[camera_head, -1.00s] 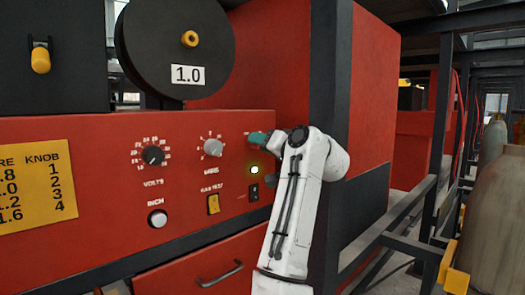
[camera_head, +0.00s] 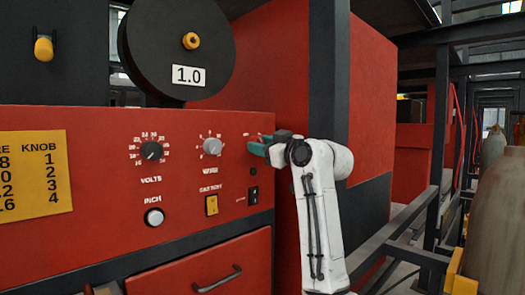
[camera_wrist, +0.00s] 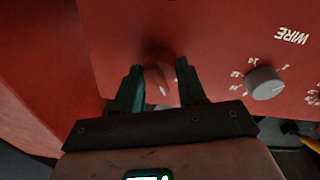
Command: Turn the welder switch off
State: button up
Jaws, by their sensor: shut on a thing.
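My gripper (camera_head: 260,146) is at the upper right corner of the red welder panel (camera_head: 100,130), with its teal fingers against the panel face. In the wrist view my gripper (camera_wrist: 160,88) has its two fingers on either side of a small reddish switch knob (camera_wrist: 162,78), which is in shadow and blurred. The fingers hide this knob in the head view. The small indicator lamp (camera_head: 253,171) below my gripper is dark. A black rocker switch (camera_head: 253,195) sits under the lamp, apart from my gripper.
A grey wire knob (camera_head: 212,146) is just left of my gripper and a black volts knob (camera_head: 151,151) is further left. A yellow switch (camera_head: 211,205) and a white inch button (camera_head: 154,217) are lower. A dark post (camera_head: 328,70) stands behind my arm.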

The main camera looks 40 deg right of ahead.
jog(key=shift+n+y+b, duration=0.3)
jog(key=shift+n+b, duration=0.2)
jog(key=shift+n, duration=1.1)
jog(key=o, duration=1.1)
jog(key=shift+c, duration=0.2)
jog(key=s+f+b, duration=0.1)
jog(key=s+b, duration=0.1)
jog(key=s, duration=0.8)
jog(key=shift+s+d, duration=0.2)
jog(key=shift+s, duration=0.15)
jog(key=shift+f, duration=0.1)
